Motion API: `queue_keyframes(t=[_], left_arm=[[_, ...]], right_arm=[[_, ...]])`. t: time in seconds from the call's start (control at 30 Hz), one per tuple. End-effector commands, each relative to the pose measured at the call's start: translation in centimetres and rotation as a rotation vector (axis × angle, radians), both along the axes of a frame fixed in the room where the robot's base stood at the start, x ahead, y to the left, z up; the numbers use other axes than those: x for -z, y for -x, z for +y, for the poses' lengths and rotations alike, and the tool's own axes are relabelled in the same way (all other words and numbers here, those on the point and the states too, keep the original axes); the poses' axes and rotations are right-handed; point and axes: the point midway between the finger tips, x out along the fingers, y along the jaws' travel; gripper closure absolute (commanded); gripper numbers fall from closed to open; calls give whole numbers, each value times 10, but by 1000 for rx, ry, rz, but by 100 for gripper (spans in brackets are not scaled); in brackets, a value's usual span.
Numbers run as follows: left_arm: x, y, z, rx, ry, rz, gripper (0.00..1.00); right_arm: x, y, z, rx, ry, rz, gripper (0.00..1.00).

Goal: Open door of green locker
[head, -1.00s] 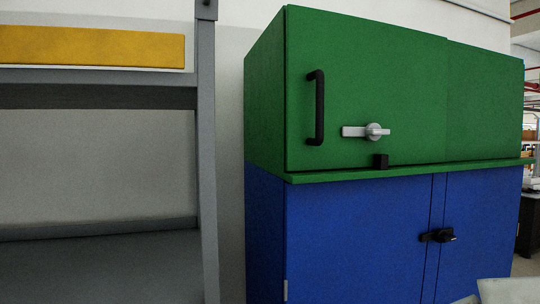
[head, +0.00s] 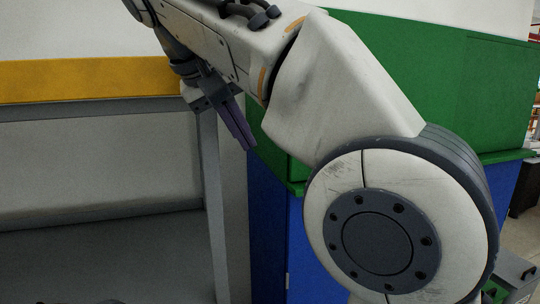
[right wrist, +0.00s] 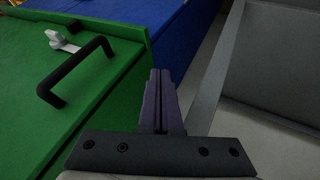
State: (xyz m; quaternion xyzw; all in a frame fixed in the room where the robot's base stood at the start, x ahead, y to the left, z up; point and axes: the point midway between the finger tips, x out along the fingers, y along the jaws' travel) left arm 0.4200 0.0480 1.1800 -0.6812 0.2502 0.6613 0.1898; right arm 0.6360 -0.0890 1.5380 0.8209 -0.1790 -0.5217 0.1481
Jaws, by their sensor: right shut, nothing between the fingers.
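The green locker (head: 465,85) stands on the right in the head view, largely covered by my right arm. Its handle and latch are hidden there. In the right wrist view the green door (right wrist: 105,75) fills the left side, with a black bar handle (right wrist: 73,70) and a silver latch (right wrist: 62,41) beyond it. The door looks closed. My right gripper (head: 249,146) is shut and empty, in front of the locker's left edge. In the right wrist view its fingers (right wrist: 160,76) are to the right of the handle, apart from it. My left gripper is not in view.
A blue cabinet (head: 266,225) is under the green locker. A grey rack (head: 213,190) with a yellow panel (head: 90,78) stands close on the left, near my right gripper. A narrow strip of pale wall shows between rack and cabinet.

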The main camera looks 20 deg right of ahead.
Motion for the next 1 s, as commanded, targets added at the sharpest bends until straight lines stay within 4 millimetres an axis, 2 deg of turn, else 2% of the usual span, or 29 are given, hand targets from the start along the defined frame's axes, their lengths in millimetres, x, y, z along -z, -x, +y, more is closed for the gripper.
queue_keyframes(t=[0.07,0.17,0.47,0.8,1.0], left_arm=[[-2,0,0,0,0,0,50],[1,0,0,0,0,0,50],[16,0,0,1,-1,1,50],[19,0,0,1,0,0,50],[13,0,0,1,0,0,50]], right_arm=[[-7,0,-3,23,-1,-13,100],[-3,-2,-7,33,-1,-16,100],[42,-22,-32,33,0,-12,100],[90,-47,-60,30,-2,-14,100],[87,-47,-76,29,-3,-15,100]])
